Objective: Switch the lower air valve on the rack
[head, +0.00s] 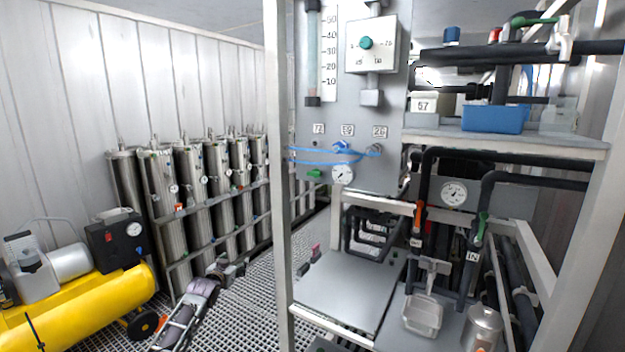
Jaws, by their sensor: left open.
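The rack's grey panel (384,172) carries a small green valve handle (314,174) at its lower left, left of a round gauge (343,175). A blue fitting (342,147) with thin blue air tubes sits just above. Two small red handles (316,248) show lower down, behind the rack's front post. I cannot tell for sure which of these is the lower air valve. My left gripper (238,267) is open and empty over the floor grating, left of the rack post and well below the panel. My right gripper is out of view.
The white rack post (279,140) stands between my left gripper and the panel. A yellow compressor tank (80,308) is at lower left, steel vessels (160,210) behind. A grey shelf (345,290) juts out below the panel.

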